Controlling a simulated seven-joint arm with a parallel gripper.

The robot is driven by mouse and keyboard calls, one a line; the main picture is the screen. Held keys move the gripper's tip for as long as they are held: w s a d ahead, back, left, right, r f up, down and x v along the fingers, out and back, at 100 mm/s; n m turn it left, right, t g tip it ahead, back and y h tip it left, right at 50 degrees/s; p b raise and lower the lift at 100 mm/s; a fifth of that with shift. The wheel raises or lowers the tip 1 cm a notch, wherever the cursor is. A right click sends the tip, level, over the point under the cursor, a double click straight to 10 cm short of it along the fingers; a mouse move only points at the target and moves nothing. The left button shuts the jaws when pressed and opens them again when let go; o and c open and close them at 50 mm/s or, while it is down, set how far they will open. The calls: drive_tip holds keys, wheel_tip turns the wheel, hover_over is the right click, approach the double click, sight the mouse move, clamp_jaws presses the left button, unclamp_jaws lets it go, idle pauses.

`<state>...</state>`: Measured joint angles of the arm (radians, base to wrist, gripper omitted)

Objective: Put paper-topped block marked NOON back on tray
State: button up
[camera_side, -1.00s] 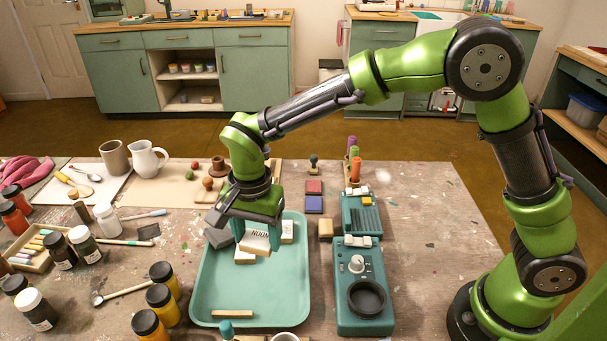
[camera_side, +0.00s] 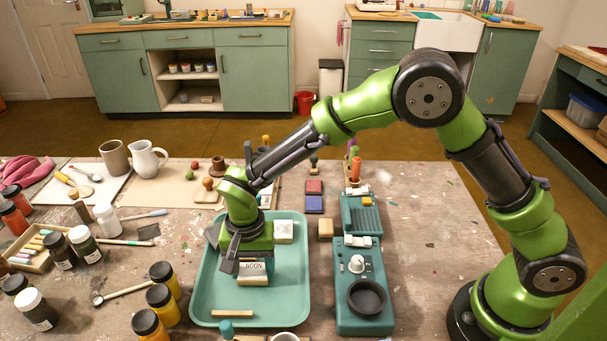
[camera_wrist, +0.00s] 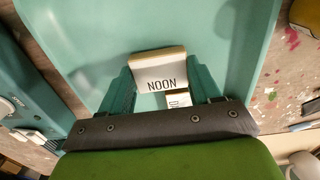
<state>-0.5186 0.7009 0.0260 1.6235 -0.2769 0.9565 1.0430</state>
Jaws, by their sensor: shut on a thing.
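The NOON block (camera_side: 254,268), with a white paper top, black lettering and a pale wooden edge, is between my gripper's fingers. My gripper (camera_side: 252,272) is shut on it, low over the near-middle part of the green tray (camera_side: 213,300). I cannot tell whether the block touches the tray floor. In the wrist view the NOON block (camera_wrist: 160,75) sits between the two teal fingers, its lettering readable. A second paper-topped block (camera_wrist: 178,99) shows partly beside it, its lettering mostly hidden. In the side view a paper-topped block (camera_side: 284,230) lies at the tray's far right.
A wooden strip (camera_side: 232,313) lies near the tray's front. A teal device with a dark round dish (camera_side: 366,298) stands right of the tray. Yellow-filled jars (camera_side: 162,302) stand to its left. The tray's right front floor is clear.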

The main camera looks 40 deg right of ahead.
sight(253, 271)
drive_tip(key=shift+f, duration=0.2)
drive_tip(key=shift+f, duration=0.15)
drive_tip(key=o, duration=1.1)
wheel_tip(253, 271, up, 12)
drive_tip(key=s+d+r+n+t+y, duration=0.25)
drive_tip(key=s+d+r, duration=0.25)
drive_tip(key=d+r, duration=0.55)
drive_tip(key=s+d+t, duration=0.1)
drive_tip(key=s+d, duration=0.2)
drive_tip(key=s+d+r+n+t, duration=0.1)
drive_tip(key=s+d+t, duration=0.1)
drive_tip(key=s+d, duration=0.1)
drive_tip(key=s+d+n+t, duration=0.1)
drive_tip(key=s+d, duration=0.3)
drive_tip(key=s, duration=0.1)
drive_tip(key=shift+s+r+t+h, duration=0.15)
drive_tip(key=shift+s+t+h, duration=0.1)
drive_tip(key=shift+t, duration=0.1)
